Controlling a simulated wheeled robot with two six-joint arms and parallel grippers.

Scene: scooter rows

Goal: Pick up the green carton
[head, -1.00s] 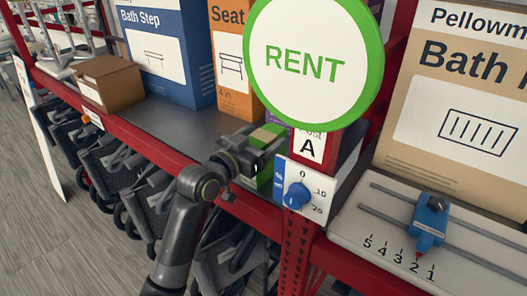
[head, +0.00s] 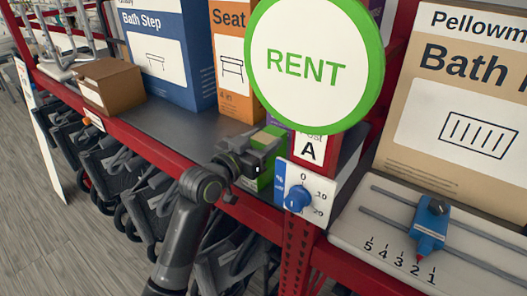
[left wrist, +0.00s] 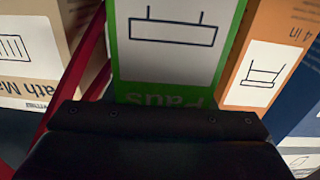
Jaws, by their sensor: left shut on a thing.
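The green carton (head: 270,140) stands on the shelf beside the red post, partly hidden behind my left gripper and the round RENT sign. My left gripper (head: 254,158) is shut on the carton's upper part. In the left wrist view the green carton (left wrist: 172,62) fills the middle, with a white panel and a line drawing, upside down, right above the dark gripper body (left wrist: 150,140). The fingertips are hidden in that view. My right gripper is not in view.
The RENT sign (head: 308,62) and the dial panel (head: 296,194) stand close to the gripper's right. An orange Seat box (head: 232,70), blue Bath Step box (head: 160,60) and small brown box (head: 108,88) stand left. The grey shelf (head: 185,125) between is clear.

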